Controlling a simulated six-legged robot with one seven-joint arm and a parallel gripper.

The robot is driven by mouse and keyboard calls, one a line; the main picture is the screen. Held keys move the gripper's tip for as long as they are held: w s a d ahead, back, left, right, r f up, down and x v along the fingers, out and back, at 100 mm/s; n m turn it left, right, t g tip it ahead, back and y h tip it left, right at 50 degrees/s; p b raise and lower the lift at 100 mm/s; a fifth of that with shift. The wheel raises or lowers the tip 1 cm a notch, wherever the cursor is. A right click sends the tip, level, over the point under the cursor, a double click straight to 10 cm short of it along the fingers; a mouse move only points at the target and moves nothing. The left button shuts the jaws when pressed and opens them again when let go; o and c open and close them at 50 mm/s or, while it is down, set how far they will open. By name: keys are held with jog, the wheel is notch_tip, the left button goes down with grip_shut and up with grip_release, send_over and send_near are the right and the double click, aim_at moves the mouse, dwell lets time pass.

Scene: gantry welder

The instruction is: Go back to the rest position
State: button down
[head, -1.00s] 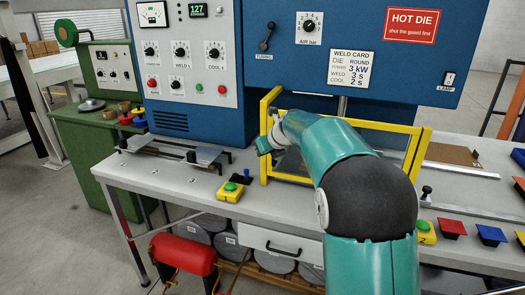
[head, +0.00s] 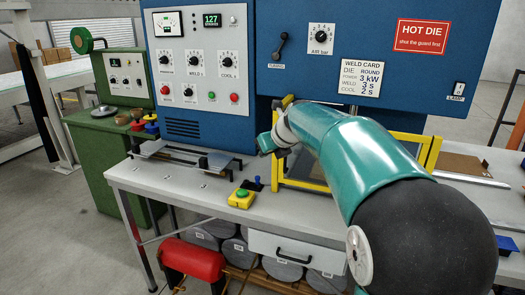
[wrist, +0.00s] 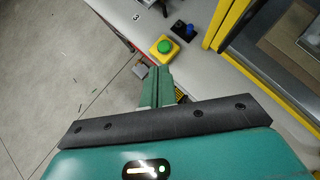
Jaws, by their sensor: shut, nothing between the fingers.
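My gripper (head: 266,143) is at the end of my teal arm, in front of the left post of the yellow guard frame (head: 288,108). It points down and left and holds nothing. In the wrist view my gripper's green fingers (wrist: 158,76) are together, above the bench's front edge. Just beyond the fingertips in that view is a yellow box with a green button (wrist: 164,46); the same button box (head: 241,197) stands on the bench in the head view. My arm hides part of the guard.
The blue welder cabinet (head: 205,119) and its panel with the red HOT DIE sign (head: 423,35) rise behind the bench (head: 180,191). A green cabinet (head: 105,165) stands left. A red cylinder (head: 192,260) and a white drawer (head: 296,252) are below.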

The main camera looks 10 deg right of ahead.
jog(key=s+d+n+g+h, duration=0.1)
jog(key=s+n, duration=1.4)
jog(key=s, duration=0.6)
jog(key=s+d+f+n+h, duration=0.1)
jog(key=s+f+n, duration=0.3)
jog(key=s+n, duration=0.4)
jog(key=s+d+f+n+g+h, duration=0.1)
jog(key=s+f+n, duration=0.3)
jog(key=s+n, duration=0.4)
jog(key=shift+s+d+g+h, duration=0.25)
jog(key=shift+s+g+h, duration=0.05)
jog(key=shift+s, duration=0.65)
jog(key=shift+f, duration=0.1)
